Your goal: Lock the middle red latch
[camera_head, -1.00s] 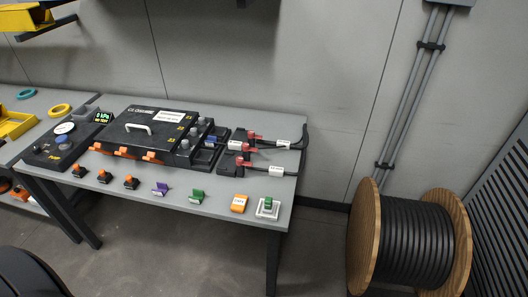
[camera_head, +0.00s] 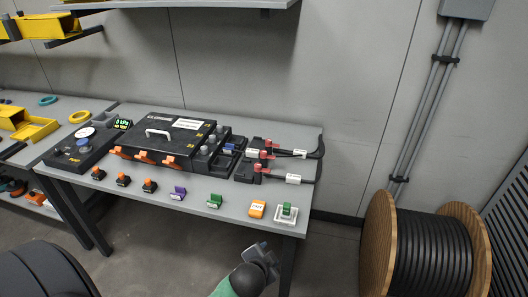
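Three red latches sit on black connector blocks at the right end of the bench. The middle red latch (camera_head: 264,154) lies between the rear red latch (camera_head: 268,143) and the front red latch (camera_head: 257,168). They are too small to tell how far each is turned.
A black case (camera_head: 160,130) with orange clips stands left of the latches. Black cables (camera_head: 318,165) run from the connectors to the right. Several small coloured parts, including an orange block (camera_head: 257,209), line the front edge. A cable spool (camera_head: 432,245) stands on the floor at right.

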